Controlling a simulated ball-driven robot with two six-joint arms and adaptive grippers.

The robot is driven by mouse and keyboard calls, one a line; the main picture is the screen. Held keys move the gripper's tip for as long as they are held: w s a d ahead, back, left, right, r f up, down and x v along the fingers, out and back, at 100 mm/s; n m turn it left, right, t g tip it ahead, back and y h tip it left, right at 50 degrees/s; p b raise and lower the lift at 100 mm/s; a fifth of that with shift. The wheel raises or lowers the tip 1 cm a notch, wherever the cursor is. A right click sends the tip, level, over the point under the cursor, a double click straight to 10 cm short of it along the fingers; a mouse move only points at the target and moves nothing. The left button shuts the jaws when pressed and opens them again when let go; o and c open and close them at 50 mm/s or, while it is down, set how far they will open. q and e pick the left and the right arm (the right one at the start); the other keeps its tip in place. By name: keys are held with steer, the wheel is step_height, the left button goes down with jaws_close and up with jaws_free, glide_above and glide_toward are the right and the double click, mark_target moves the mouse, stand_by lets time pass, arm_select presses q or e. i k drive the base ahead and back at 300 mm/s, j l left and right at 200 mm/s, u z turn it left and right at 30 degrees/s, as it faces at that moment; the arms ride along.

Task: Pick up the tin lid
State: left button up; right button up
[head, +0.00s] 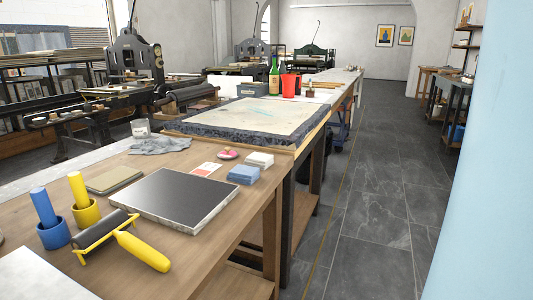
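I cannot make out the tin lid for certain. A small round pink and red piece (228,154) lies flat on the wooden table, between the slate bed and the blue block; it may be a lid, but it is too small to tell. A small pale tin (140,129) stands near the table's back left, beside a grey cloth (160,145). A sliver of a round grey thing (1,238) is cut off at the left edge. Neither of my grippers is in view.
On the wooden table (205,240) are a black slab (175,195), a yellow-handled roller (120,238), blue and yellow cups (53,234) with rods, a blue block (244,174) and a white block (260,160). A pale blue wall or column fills the right. The tiled floor aisle is clear.

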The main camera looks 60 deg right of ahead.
mark_target(228, 154)
steer(key=z, duration=1.55)
steer(key=u, duration=2.75)
steer(key=k+l, duration=0.15)
steer(key=l, duration=0.25)
steer(key=k+l+z, duration=0.15)
steer(key=l, duration=0.25)
